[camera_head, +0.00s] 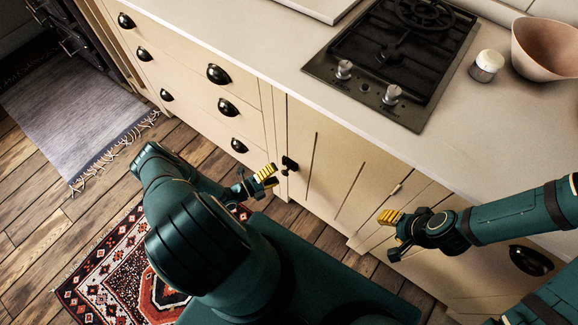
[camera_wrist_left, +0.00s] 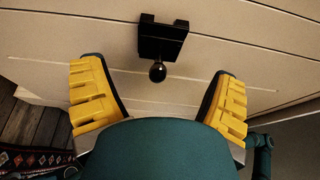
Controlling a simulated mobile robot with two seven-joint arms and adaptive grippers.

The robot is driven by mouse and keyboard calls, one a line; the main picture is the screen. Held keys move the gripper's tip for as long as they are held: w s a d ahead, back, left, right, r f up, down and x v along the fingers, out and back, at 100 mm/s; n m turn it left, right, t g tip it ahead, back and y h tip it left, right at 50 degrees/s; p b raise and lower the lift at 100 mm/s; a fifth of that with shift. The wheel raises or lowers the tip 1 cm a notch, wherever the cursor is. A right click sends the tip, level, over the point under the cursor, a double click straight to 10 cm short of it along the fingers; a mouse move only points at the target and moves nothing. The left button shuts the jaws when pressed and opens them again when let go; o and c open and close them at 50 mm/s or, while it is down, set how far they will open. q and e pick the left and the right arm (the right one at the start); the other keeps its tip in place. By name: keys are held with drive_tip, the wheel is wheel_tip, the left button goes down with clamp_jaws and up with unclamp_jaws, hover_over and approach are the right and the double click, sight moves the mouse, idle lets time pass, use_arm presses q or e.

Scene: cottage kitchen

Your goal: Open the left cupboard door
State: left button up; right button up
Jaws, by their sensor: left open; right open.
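The left cupboard door (camera_head: 325,160) is a cream panel below the hob, and it looks closed. A black latch with a round knob (camera_head: 290,164) sits near its left edge. My left gripper (camera_head: 274,178) is open just in front of this knob. In the left wrist view the knob (camera_wrist_left: 158,72) is ahead, between the two spread yellow fingers and apart from both. My right gripper (camera_head: 388,233) is open and empty, in front of the cabinet fronts further right.
Drawers with black cup handles (camera_head: 218,74) are left of the door. The worktop (camera_head: 285,55) above carries a gas hob (camera_head: 395,60), a small white-lidded jar (camera_head: 486,66) and a pinkish bowl (camera_head: 545,48). A patterned rug (camera_head: 110,265) and a grey rug (camera_head: 75,115) lie on the wooden floor.

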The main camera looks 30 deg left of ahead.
sight(289, 166)
use_arm(q)
drive_tip(key=x, duration=0.6)
drive_tip(key=c, duration=1.3)
